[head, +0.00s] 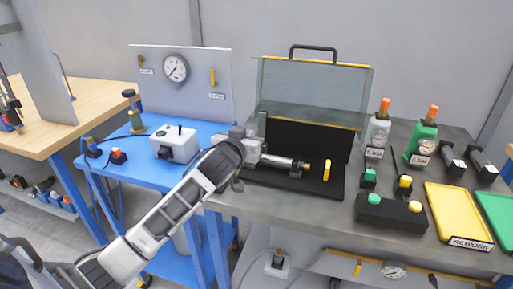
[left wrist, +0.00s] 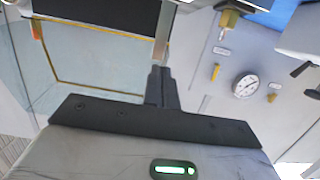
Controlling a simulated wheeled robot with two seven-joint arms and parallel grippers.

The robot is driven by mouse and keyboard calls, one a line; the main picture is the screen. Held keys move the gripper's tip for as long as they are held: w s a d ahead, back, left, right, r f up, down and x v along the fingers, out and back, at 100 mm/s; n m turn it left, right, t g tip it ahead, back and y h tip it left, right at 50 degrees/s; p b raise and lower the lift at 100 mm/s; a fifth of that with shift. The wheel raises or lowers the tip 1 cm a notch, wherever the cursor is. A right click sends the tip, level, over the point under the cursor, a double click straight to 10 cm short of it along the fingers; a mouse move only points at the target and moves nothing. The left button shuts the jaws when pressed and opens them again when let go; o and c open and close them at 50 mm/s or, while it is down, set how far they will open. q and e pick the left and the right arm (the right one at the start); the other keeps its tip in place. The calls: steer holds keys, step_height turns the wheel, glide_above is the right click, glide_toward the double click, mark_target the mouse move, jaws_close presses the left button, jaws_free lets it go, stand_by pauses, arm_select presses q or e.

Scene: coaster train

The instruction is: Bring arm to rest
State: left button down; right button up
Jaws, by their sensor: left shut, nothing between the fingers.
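My left arm reaches in from the lower left of the head view. Its gripper (head: 261,126) is over the left end of the open black case (head: 335,146), in front of the raised clear lid. In the left wrist view its fingers (left wrist: 160,74) are together, with nothing between them. A silver cylinder with a brass tip (head: 285,162) lies in the case, just beyond my wrist. The wrist hides part of the case's left side. My right gripper is in neither view.
A white box (head: 175,144) and a gauge panel (head: 205,92) stand on the blue table at left. On the grey bench, right of the case, are gauges with orange tops (head: 422,142), a black button box (head: 390,213) and a yellow tray (head: 437,190).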

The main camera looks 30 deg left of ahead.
arm_select(q)
steer(key=shift+s, duration=0.2)
stand_by(0.4)
